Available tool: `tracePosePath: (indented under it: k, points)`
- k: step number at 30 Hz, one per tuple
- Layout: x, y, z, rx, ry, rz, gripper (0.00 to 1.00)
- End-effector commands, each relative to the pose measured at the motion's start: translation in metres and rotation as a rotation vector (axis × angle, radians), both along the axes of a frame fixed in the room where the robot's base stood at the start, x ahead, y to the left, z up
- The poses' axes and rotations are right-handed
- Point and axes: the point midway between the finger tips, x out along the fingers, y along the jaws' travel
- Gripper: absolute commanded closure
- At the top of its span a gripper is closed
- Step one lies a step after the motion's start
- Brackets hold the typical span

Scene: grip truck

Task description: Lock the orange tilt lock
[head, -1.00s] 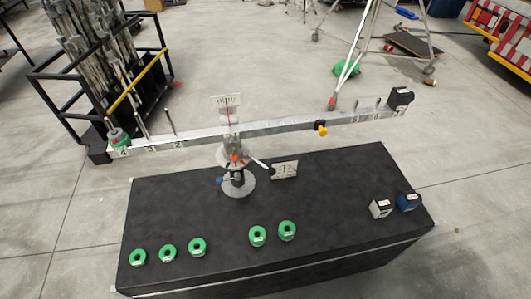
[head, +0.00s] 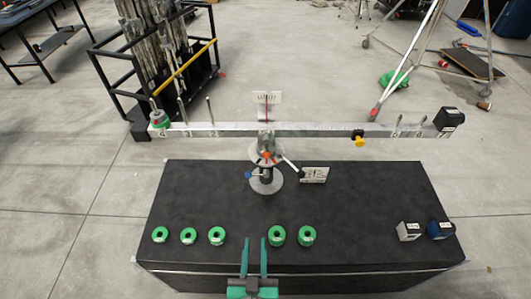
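The balance beam (head: 300,130) stands on a pedestal (head: 265,183) on the black table, and looks about level. The orange tilt lock (head: 266,155) is a small knob on the pedestal just under the beam's pivot. A blue knob (head: 248,175) and a lever (head: 291,163) sit close to it. My gripper (head: 254,241) is at the front edge of the table, with its two green fingers pointing towards the pedestal. It is open, with nothing between the fingers, and is well short of the orange lock.
Several green ring weights (head: 217,236) lie along the front of the black table (head: 360,205). A grey block (head: 408,231) and a blue block (head: 440,230) are at the right. A small plate (head: 314,174) lies right of the pedestal. A green weight (head: 160,119) and black block (head: 449,119) load the beam's ends.

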Motion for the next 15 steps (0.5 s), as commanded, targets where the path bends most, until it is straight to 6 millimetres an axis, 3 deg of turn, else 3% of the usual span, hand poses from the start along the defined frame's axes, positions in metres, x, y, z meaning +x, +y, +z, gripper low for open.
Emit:
tracePosePath:
  k: [1,9,15]
  points:
    - [0.021,0.001,0.007,-0.004,-0.020,-0.009,0.72]
    - [0.114,0.000,0.049,-0.010,-0.090,-0.095,0.72]
    - [0.159,-0.004,0.082,-0.006,-0.139,-0.158,0.72]
